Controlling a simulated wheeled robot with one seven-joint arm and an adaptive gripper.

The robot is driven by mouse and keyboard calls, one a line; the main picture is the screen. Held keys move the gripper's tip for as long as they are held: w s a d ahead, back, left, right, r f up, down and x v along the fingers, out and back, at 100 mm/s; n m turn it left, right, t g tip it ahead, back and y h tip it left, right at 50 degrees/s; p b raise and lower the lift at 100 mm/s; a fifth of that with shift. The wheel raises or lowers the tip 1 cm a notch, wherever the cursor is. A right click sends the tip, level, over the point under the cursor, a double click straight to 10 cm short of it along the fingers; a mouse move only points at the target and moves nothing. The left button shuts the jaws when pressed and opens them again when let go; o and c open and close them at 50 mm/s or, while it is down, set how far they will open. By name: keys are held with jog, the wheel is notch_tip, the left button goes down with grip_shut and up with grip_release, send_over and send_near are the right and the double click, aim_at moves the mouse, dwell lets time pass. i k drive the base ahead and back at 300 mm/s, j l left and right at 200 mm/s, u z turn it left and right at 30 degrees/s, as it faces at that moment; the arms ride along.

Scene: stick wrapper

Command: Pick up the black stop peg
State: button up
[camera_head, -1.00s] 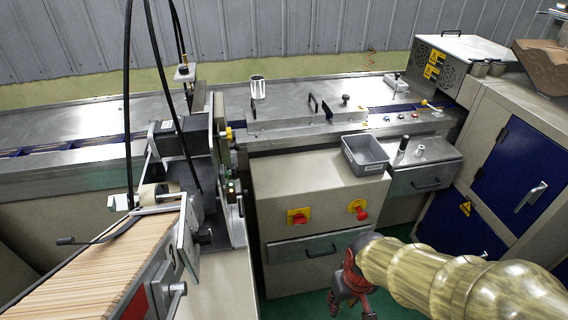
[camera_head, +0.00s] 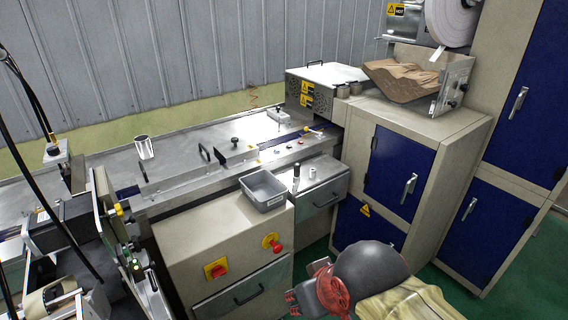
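A small upright black peg (camera_head: 296,178), likely the stop peg, stands on the metal top of the drawer unit (camera_head: 328,168), right of the grey bin. A short silver cylinder (camera_head: 312,173) stands just to its right. My gripper (camera_head: 296,300), dark with red parts, is at the bottom of the head view, in front of and below the drawer unit and well apart from the peg. Its fingers are small and partly cut off by the frame edge, so I cannot tell whether they are open.
A grey bin (camera_head: 263,190) sits on the beige cabinet (camera_head: 205,235) left of the peg. A larger metal cup (camera_head: 145,148) and raised handles are on the machine top. Blue-doored cabinets (camera_head: 398,170) stand to the right. Green floor is free in front of them.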

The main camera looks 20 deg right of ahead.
aim_at(296, 165)
jog(key=k+l+z, duration=0.1)
jog(key=z, duration=0.2)
jog(key=l+z, duration=0.1)
jog(key=z, duration=0.2)
jog(key=i+j+z, duration=0.35)
jog(key=i, duration=0.15)
jog(key=i+j+z, duration=0.3)
jog(key=i, duration=0.2)
jog(key=i+j+z, duration=0.35)
jog(key=i+j, duration=0.05)
jog(key=j, duration=0.05)
